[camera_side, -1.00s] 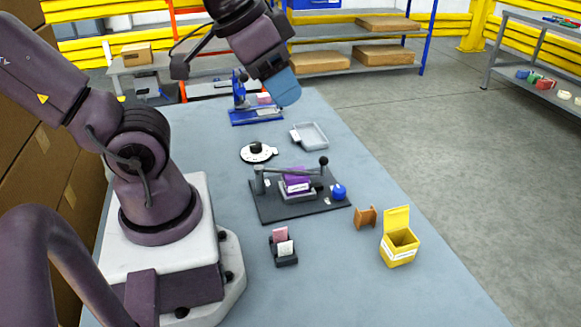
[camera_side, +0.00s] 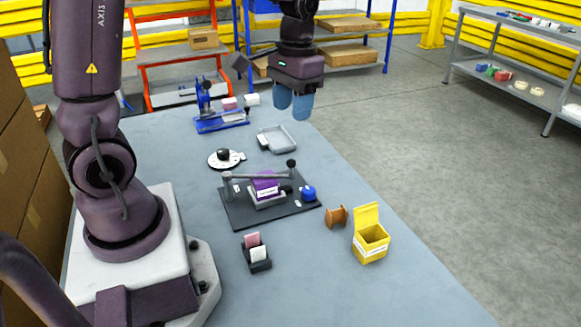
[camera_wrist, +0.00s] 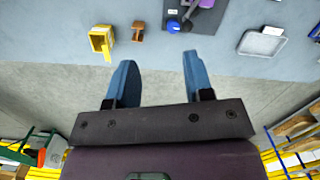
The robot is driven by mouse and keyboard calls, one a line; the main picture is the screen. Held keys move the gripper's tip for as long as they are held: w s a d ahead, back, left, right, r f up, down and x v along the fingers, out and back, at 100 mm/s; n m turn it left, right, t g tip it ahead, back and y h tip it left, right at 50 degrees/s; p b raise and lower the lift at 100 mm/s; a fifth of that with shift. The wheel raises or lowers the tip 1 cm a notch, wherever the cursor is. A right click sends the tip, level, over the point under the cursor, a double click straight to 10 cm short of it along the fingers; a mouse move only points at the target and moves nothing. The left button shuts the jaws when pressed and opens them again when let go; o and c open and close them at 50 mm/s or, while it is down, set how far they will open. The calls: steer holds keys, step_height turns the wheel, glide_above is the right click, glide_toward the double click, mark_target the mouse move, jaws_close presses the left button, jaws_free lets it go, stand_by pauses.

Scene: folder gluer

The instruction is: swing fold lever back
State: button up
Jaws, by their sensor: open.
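The fold lever (camera_side: 258,176) is a grey bar lying across the folder gluer, from a post at the left to a black ball knob (camera_side: 291,163) at the right. Under it, a purple carton (camera_side: 265,183) with a white label sits in a grey holder on the dark base plate (camera_side: 240,215). A blue round knob (camera_side: 308,193) is at the plate's right; it also shows in the wrist view (camera_wrist: 173,25). My gripper (camera_side: 292,106) points down with blue fingers, open and empty, well above and behind the lever. In the wrist view the lever's bar is largely out of frame.
A grey tray (camera_side: 278,139) lies behind the plate, a white disc with black knob (camera_side: 224,158) to its left. A blue press (camera_side: 220,121) stands at the back. A brown spool (camera_side: 336,217), yellow box (camera_side: 370,243) and dark card holder (camera_side: 256,255) are in front.

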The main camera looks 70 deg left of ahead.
mark_target(291, 164)
steer(key=shift+w+a+f+n+g+h, duration=0.65)
steer(key=shift+w+a+f+g, duration=0.95)
steer(key=shift+w+a+f, duration=1.95)
steer(key=x, duration=1.2)
steer(key=shift+s+d+f, duration=0.2)
steer(key=shift+s+f, duration=0.05)
steer(key=shift+s, duration=0.15)
jaws_close()
